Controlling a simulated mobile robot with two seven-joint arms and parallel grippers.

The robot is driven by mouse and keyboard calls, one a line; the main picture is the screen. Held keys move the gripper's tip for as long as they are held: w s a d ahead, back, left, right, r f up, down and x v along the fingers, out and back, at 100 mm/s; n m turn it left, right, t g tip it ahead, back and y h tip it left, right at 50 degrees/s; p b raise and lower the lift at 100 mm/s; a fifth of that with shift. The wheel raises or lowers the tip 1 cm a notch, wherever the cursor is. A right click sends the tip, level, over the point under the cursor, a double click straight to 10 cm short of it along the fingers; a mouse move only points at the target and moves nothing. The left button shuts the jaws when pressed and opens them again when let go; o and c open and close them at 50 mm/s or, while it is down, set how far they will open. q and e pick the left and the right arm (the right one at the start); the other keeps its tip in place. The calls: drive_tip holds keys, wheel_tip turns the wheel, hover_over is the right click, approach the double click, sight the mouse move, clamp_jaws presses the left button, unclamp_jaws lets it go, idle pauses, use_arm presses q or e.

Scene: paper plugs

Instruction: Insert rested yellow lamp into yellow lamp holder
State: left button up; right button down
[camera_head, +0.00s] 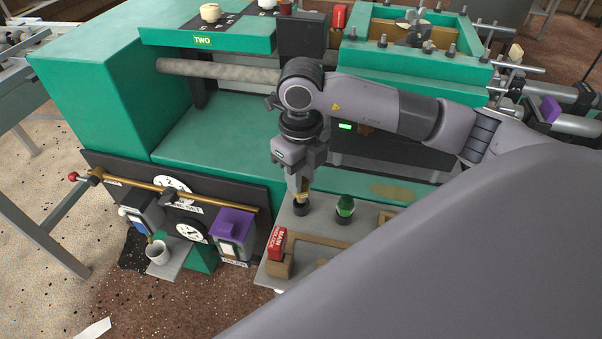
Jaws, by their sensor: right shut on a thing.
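My right gripper (300,190) points straight down over the grey panel in the middle of the head view. It is shut on a small yellow lamp (301,197), of which only a little shows between the fingers. Directly below is a small dark round holder (300,209) on the panel. The lamp is at or just above it; I cannot tell whether they touch. A green lamp (345,205) stands upright in a dark holder just to the right. My left gripper is not in view.
A red block (277,243) stands at the panel's front left, beside a tan raised frame (325,240). A purple-topped box (233,222) and a white cup (158,251) are further left. The green machine (105,105) rises behind. My grey arm covers the lower right.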

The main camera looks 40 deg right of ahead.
drive_tip(key=shift+f+b, duration=1.1)
drive_tip(key=shift+f, duration=0.3)
drive_tip(key=c, duration=0.8)
unclamp_jaws()
drive_tip(key=shift+r, duration=0.1)
drive_tip(key=shift+r+p, duration=1.95)
drive_tip(key=shift+r, duration=0.8)
drive_tip(key=shift+r+b, duration=0.3)
drive_tip(key=shift+r, duration=3.25)
